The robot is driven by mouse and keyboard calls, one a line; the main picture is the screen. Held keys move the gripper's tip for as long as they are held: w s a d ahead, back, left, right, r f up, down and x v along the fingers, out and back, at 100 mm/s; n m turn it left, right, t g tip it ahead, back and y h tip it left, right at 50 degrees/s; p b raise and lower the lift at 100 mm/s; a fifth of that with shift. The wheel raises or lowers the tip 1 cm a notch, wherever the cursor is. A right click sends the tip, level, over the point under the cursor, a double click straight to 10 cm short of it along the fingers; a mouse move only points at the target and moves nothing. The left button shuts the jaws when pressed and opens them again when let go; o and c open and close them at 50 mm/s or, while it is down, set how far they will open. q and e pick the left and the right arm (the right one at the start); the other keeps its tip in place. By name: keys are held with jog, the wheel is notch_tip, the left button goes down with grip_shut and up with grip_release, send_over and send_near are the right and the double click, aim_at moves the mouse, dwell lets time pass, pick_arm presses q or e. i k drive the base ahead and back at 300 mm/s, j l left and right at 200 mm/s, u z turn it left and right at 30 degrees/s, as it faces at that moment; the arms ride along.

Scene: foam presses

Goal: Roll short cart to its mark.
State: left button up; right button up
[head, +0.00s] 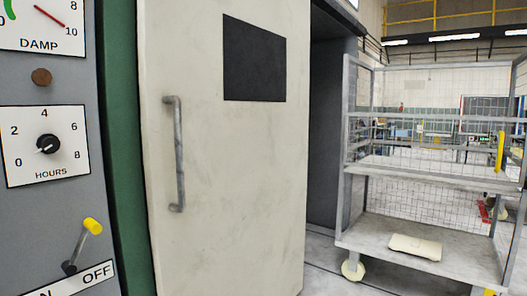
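A grey metal cart (405,258) with mesh sides stands at the right of the head view. It has a lower deck and a middle shelf (430,172), and its right side is cut off by the frame edge. A pale flat slab (415,246) lies on the lower deck. A cream caster (353,268) shows under its near left corner. A yellow upright piece (500,150) shows on its right side. I cannot tell whether this is the short cart. No floor mark can be made out. Neither of my grippers is in view.
A cream door (225,170) with a grey vertical handle (178,153) fills the middle, in a green frame (127,150). A grey control panel stands at left with an hours dial (47,144) and a yellow-tipped lever (91,227). Little floor shows, left of the cart.

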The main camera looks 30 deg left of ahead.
aim_at(472, 259)
jog(key=i+l, duration=0.3)
jog(key=l, duration=0.15)
jog(key=i+l+u, duration=0.1)
jog(key=i+l, duration=0.5)
jog(key=l, duration=0.35)
jog(key=i+l, duration=0.3)
jog(key=l, duration=0.2)
jog(key=i+l+u, duration=0.1)
jog(key=i+l, duration=0.2)
jog(key=l, duration=0.2)
jog(key=i+l, duration=0.3)
jog(key=l, duration=0.2)
jog(key=i+l+u, duration=0.1)
jog(key=i+l, duration=0.2)
jog(key=l, duration=0.2)
jog(key=i+l, duration=0.25)
jog(key=l, duration=0.25)
